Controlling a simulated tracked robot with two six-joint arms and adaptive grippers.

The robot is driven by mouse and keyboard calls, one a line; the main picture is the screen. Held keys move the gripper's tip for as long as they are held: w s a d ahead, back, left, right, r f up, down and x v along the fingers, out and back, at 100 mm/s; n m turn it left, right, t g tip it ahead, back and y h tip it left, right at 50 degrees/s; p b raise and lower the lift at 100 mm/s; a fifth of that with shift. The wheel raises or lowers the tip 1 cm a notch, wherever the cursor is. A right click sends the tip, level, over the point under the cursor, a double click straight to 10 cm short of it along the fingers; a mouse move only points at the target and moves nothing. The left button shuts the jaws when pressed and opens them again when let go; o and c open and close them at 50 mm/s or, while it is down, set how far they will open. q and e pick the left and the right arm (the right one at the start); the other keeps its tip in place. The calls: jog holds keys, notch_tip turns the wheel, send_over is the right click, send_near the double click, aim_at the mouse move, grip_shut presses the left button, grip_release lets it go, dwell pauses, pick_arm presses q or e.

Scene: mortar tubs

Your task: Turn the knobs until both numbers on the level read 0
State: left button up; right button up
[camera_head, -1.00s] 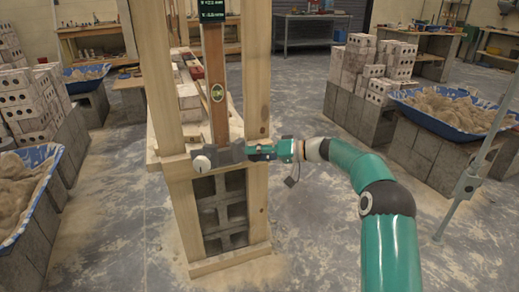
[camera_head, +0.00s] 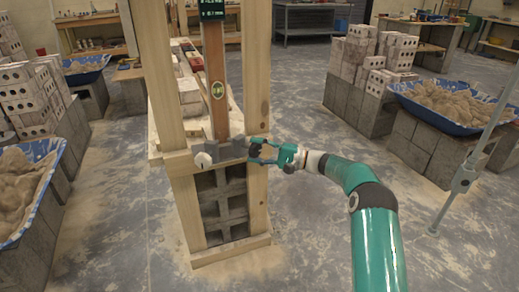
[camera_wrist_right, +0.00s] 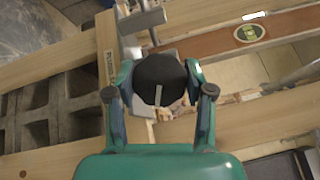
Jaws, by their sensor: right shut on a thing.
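The level (camera_head: 216,75) is a brown upright bar in a wooden frame. It has a green vial (camera_head: 217,90) and a dark display (camera_head: 212,8) at the top with two lines of green digits, too small to read surely. A white round knob (camera_head: 203,160) is at the left of the grey bracket (camera_head: 229,152) at the level's foot. A black knob (camera_head: 258,147) is at the right. My right gripper (camera_head: 257,151) is shut on this black knob, which shows with a pale mark between the fingers in the right wrist view (camera_wrist_right: 160,78). My left gripper is not in view.
Wooden posts (camera_head: 257,65) stand on both sides of the level, close to my right gripper. Concrete blocks (camera_head: 225,205) are below. Blue tubs of mortar (camera_head: 450,110) stand right and left. A grey metal pole (camera_head: 468,170) stands at the right. The floor in front is clear.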

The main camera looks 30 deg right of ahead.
jog(key=m+t, duration=0.1)
jog(key=m, duration=0.2)
jog(key=m+t, duration=0.1)
jog(key=m, duration=0.2)
jog(key=shift+f+t, duration=0.2)
jog(key=shift+t, duration=0.2)
jog(key=m+t+h, duration=0.1)
jog(key=m, duration=0.3)
jog(key=shift+p, duration=0.3)
jog(key=shift+f+m+t, duration=0.15)
jog(key=shift+m+t, duration=0.35)
jog(key=shift+m, duration=0.5)
jog(key=shift+a+f, duration=0.1)
jog(key=o, duration=1.2)
jog(key=shift+c, duration=0.2)
jog(key=v, duration=1.2)
